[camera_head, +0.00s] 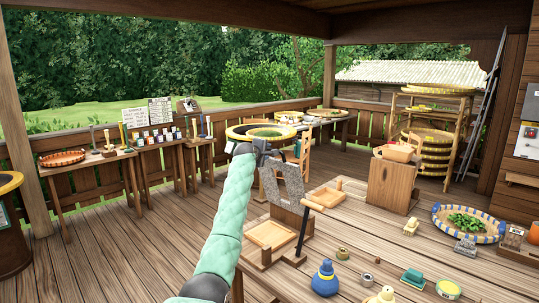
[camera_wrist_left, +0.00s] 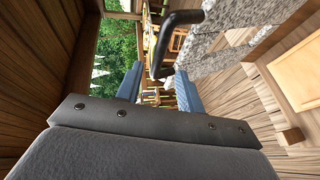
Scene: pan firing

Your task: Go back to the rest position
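My left arm, in a pale green sleeve, rises from the bottom middle of the head view. Its dark gripper (camera_head: 262,147) is raised beside the upper end of a speckled grey stone slab (camera_head: 289,182). In the left wrist view the two blue-grey fingers (camera_wrist_left: 158,90) stand apart with a gap between them, so the gripper is open. A bent black bar (camera_wrist_left: 182,20) shows ahead of the fingers; I cannot tell how near it is. The slab (camera_wrist_left: 225,35) also shows there at upper right. My right gripper is not in view.
A wooden frame (camera_head: 270,235) stands below the slab, with a black lever (camera_head: 302,232) beside it. A blue-and-white-rimmed basket (camera_head: 440,220) holds leaves. Open floor (camera_head: 110,260) lies left of my arm.

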